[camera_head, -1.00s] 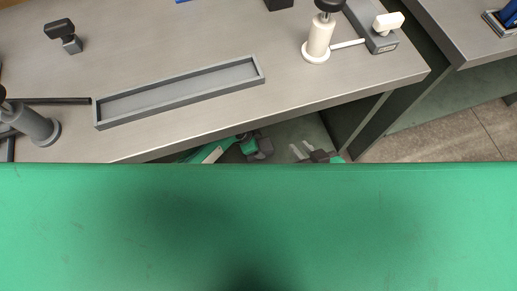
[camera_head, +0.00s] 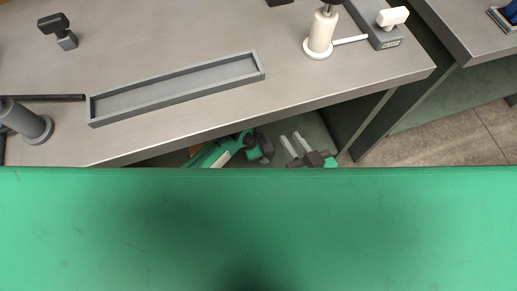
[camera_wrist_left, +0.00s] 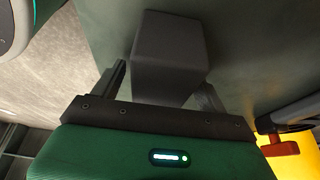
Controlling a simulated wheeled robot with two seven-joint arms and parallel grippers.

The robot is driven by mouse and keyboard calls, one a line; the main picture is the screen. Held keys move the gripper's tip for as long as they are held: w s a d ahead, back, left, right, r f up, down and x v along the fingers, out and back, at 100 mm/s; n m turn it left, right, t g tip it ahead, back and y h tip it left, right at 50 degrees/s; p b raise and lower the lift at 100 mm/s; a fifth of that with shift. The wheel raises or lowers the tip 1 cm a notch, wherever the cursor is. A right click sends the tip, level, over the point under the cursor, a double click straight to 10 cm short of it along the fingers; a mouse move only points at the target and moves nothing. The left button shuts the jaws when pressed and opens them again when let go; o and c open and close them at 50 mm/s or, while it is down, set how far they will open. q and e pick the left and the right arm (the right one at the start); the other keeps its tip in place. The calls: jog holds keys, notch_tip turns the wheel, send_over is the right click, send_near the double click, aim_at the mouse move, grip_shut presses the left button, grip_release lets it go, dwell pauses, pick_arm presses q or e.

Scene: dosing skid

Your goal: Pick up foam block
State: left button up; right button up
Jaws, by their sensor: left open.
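A dark grey block (camera_wrist_left: 170,50), which looks like the foam block, shows in the left wrist view just ahead of my left gripper (camera_wrist_left: 162,78). That gripper is open, with one finger on each side of the block's near end. I cannot tell whether the fingers touch it. My right gripper (camera_head: 291,138) shows below the bench edge in the head view, its two pale fingers apart and nothing visible between them. The foam block is not clearly identifiable in the head view.
A metal bench (camera_head: 190,35) carries a shallow grey tray (camera_head: 176,88), a white post (camera_head: 320,35) with a side handle, and a grey cylinder (camera_head: 30,122) at left. My green body covers the lower head view. A yellow object (camera_wrist_left: 292,158) is at right in the wrist view.

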pick_arm(q)
jog(key=shift+f, duration=0.2)
dwell(0.4)
jog(key=c, duration=1)
jog(key=shift+r, duration=0.1)
